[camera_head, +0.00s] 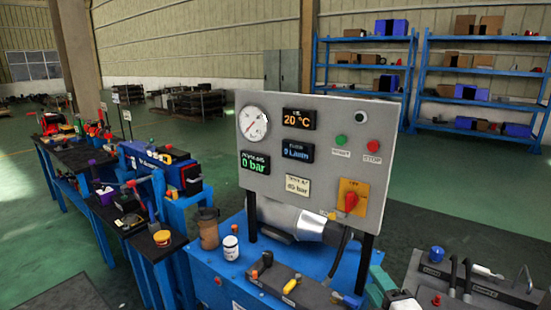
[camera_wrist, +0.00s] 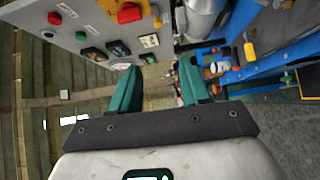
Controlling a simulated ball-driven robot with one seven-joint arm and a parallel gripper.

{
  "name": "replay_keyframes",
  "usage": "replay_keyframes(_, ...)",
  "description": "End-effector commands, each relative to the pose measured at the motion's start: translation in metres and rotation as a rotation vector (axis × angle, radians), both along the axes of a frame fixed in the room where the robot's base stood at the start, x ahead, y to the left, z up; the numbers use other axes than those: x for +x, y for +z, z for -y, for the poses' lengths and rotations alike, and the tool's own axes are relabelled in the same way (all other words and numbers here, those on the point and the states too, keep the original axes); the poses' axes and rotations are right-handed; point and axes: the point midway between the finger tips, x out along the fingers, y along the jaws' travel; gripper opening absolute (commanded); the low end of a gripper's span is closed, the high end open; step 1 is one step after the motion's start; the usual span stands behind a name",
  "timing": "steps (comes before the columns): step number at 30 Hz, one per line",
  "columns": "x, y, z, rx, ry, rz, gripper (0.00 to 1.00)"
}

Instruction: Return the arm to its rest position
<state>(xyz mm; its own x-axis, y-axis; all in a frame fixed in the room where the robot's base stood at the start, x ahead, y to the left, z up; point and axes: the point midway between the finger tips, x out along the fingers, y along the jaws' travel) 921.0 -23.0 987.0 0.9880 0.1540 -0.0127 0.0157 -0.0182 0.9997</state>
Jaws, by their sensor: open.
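My gripper shows in the wrist view (camera_wrist: 160,84) with its two teal fingers spread apart and nothing between them. In the head view, a teal finger and part of the pale gripper body show at the lower right (camera_head: 380,282), just right of the panel's right leg. The grey control panel (camera_head: 280,188) stands upright on the blue bench (camera_head: 205,262). It also shows in the wrist view (camera_wrist: 78,22), turned on its side, at the upper left beyond the fingers. The rest of the arm is mostly out of view.
The panel carries a red rotary switch (camera_head: 351,201) and a gauge (camera_head: 253,123). A brown cup (camera_head: 208,230) and a white jar (camera_head: 231,248) stand on the blue bench. A dark unit with hoses (camera_head: 470,285) is at the right. Blue shelves (camera_head: 365,68) stand far behind, across open green floor (camera_head: 440,215).

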Motion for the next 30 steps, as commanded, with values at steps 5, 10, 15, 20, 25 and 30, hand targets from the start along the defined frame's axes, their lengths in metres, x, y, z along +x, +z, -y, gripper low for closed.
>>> replay_keyframes(5,-0.01,-0.015,-0.007,0.106,-0.005,-0.087,0.46)
replay_keyframes(10,-0.025,-0.036,-0.012,0.23,-0.024,-0.199,0.46)
replay_keyframes(15,-0.051,-0.067,-0.017,0.401,-0.07,-0.364,0.46)
replay_keyframes(20,-0.096,-0.11,-0.021,0.607,-0.168,-0.583,0.46)
replay_keyframes(25,-0.185,-0.168,-0.013,0.874,-0.42,-0.897,0.46)
replay_keyframes(30,-0.287,-0.205,0.014,1.059,-0.794,-1.134,0.46)
